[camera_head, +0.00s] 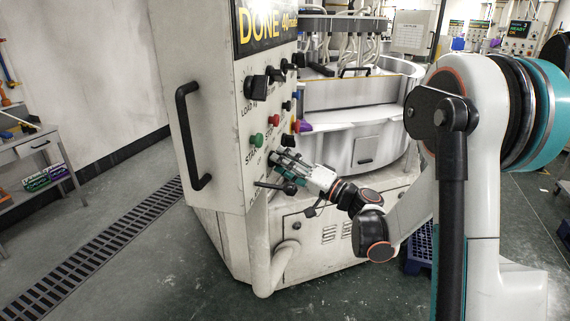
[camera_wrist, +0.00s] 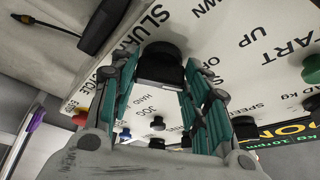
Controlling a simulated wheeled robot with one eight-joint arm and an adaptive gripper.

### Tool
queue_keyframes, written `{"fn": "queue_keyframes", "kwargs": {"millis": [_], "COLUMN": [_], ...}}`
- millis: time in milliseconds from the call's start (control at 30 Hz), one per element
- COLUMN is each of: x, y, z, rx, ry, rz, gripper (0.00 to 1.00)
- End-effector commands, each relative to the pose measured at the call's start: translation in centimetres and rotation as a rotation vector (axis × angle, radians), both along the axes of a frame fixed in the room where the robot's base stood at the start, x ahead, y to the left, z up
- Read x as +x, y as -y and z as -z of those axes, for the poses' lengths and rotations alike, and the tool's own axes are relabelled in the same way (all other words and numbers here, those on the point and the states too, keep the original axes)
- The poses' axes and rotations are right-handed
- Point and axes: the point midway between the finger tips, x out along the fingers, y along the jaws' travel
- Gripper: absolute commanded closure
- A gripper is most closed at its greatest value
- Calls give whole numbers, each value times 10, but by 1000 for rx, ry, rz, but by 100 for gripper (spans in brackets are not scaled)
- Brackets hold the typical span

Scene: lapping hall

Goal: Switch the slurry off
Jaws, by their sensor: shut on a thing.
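The slurry knob (camera_wrist: 162,66) is a black rotary knob on the white control panel, beside lettering that begins "SLUR" in the wrist view. My gripper (camera_wrist: 158,78) has its teal fingers on either side of this knob and is shut on it. In the head view my gripper (camera_head: 286,164) reaches the lower part of the control panel (camera_head: 226,100), and its fingers hide the knob there. The knob's pointer and exact setting cannot be read.
A green button (camera_head: 256,140), a red button (camera_head: 273,120) and several black knobs sit above my gripper. A black lever (camera_head: 272,186) sticks out close below it. A black handle (camera_head: 188,135) is at the panel's left. The round lapping machine (camera_head: 350,145) stands behind.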

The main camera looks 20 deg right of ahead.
Motion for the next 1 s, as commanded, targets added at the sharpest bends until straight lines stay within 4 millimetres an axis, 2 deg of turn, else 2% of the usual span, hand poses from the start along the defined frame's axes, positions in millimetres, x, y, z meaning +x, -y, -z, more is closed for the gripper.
{"fn": "queue_keyframes", "kwargs": {"millis": [33,100,133,567,667,1000], "x": [-1,0,0,-4,-14,-64], "y": [0,0,0,4,13,56], "z": [1,1,1,2,4,18], "rx": [-4,-4,-3,-1,-1,-1], "ry": [0,0,-1,-1,-1,-2], "rz": [0,0,0,2,4,5], "gripper": [55,39,37,37,37,37]}}
